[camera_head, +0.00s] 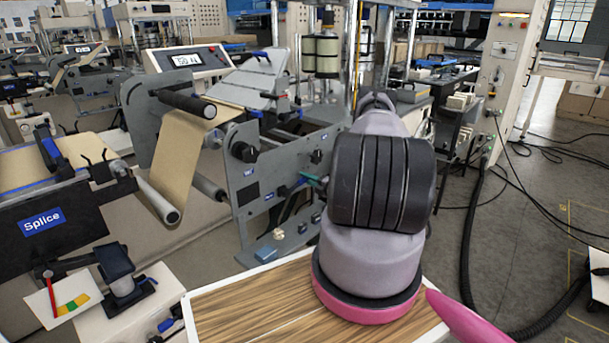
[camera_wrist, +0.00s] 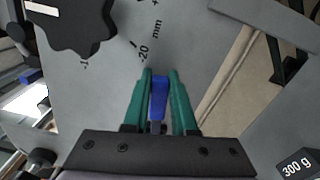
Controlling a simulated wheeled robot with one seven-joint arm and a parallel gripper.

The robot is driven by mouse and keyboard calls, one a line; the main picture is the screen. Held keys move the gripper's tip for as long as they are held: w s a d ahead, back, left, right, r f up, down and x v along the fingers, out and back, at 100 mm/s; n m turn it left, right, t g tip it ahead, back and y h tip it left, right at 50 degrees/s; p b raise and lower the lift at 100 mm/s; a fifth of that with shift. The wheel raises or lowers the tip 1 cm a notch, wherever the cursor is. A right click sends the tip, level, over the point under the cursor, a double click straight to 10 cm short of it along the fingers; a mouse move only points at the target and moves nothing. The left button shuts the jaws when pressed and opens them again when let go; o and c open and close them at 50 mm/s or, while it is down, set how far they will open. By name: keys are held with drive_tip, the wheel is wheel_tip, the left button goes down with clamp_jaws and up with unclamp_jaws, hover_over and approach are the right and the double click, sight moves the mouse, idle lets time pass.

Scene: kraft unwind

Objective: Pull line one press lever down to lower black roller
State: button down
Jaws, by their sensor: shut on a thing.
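In the wrist view my gripper (camera_wrist: 159,82) has its two green fingers closed on either side of a blue lever handle (camera_wrist: 158,94). The handle stands in front of a grey machine plate (camera_wrist: 110,90) marked "20 mm". In the head view my gripper (camera_head: 313,179) shows only as a bit of green left of my arm, beside the machine's side plate (camera_head: 262,180). The handle it holds is hidden there. A black roller (camera_head: 188,103) sits at the upper left of this machine, with brown kraft web (camera_head: 180,150) running down from it.
A display panel (camera_head: 187,59) stands above the machine. A "Splice" station (camera_head: 50,225) is at left. A wood-topped surface (camera_head: 245,305) lies below my arm. A black knob (camera_wrist: 70,22) and a "300 g" block (camera_wrist: 297,164) flank the fingers. Cables (camera_head: 540,145) lie on the floor at right.

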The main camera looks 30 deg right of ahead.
drive_tip(key=shift+d+f+m, duration=0.1)
drive_tip(key=shift+f+m, duration=1.1)
drive_tip(key=shift+f, duration=0.05)
drive_tip(key=shift+s, duration=0.1)
drive_tip(key=c, duration=0.7)
unclamp_jaws()
drive_tip(key=v, duration=1)
drive_tip(key=shift+s+d, duration=0.15)
drive_tip(key=shift+s, duration=0.15)
drive_tip(key=shift+r, duration=0.1)
